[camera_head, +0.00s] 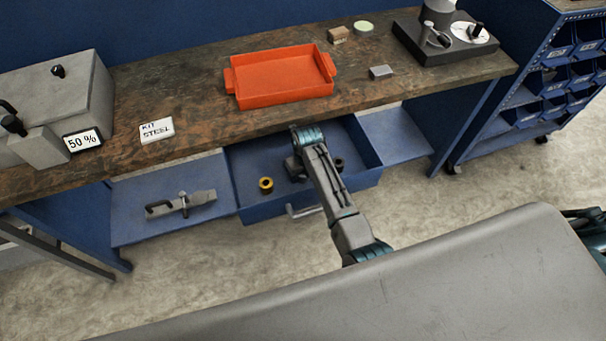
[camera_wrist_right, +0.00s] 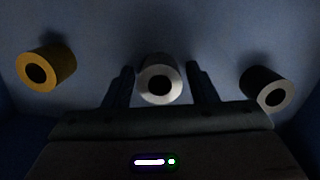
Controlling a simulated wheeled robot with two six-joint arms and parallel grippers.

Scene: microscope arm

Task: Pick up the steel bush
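The steel bush (camera_wrist_right: 160,82) is a light grey ring with a dark hole. In the right wrist view it is between the two fingers of my right gripper (camera_wrist_right: 160,78), with a narrow gap showing on each side. My right gripper is open and reaches down into the blue drawer (camera_head: 366,152). In the head view my right gripper (camera_head: 297,168) and arm hide the steel bush.
A brass bush (camera_head: 266,184) stands left of my gripper in the drawer, and a dark bush (camera_head: 339,164) stands to its right. A white card (camera_head: 156,130) reads "KIT STEEL". An orange tray (camera_head: 280,78) sits empty on the bench above the drawer.

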